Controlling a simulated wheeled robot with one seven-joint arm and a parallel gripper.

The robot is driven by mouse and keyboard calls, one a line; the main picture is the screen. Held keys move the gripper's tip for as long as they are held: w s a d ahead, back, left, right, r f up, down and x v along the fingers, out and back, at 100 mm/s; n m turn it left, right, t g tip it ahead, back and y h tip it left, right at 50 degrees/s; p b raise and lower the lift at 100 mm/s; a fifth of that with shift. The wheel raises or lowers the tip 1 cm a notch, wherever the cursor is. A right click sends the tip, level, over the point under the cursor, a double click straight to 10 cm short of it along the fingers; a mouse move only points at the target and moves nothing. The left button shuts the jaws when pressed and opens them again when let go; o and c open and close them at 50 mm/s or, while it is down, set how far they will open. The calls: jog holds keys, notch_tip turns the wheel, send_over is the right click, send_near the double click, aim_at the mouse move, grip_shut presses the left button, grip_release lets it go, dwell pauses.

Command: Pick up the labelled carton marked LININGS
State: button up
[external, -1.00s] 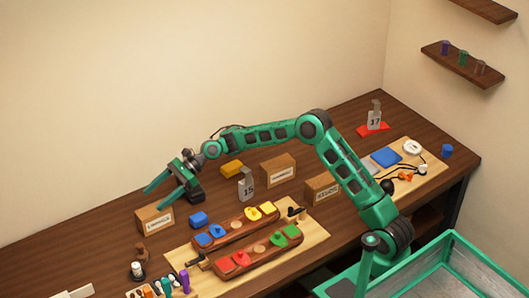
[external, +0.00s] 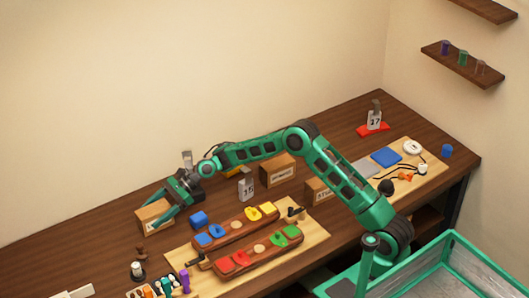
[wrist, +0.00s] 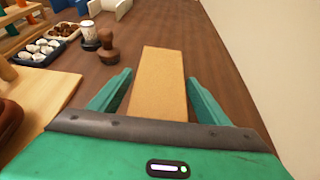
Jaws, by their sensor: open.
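A brown cardboard carton (external: 150,212) stands at the left of the wooden bench. It bears a white label on its front, now partly covered by a finger; in the earlier view its small print looks like LININGS. My gripper (external: 156,212) is open and low at this carton, one finger in front of it. In the wrist view the plain top of the carton (wrist: 158,85) lies between the two open fingers of my gripper (wrist: 158,82), with a gap on each side. The carton reaches past the fingertips. I cannot tell whether a finger touches it.
Two other labelled cartons stand further right, one behind (external: 278,171) and one by my arm (external: 318,190).

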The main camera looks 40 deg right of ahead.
jog(key=c, duration=1.3)
jog(key=shift+r, duration=0.15)
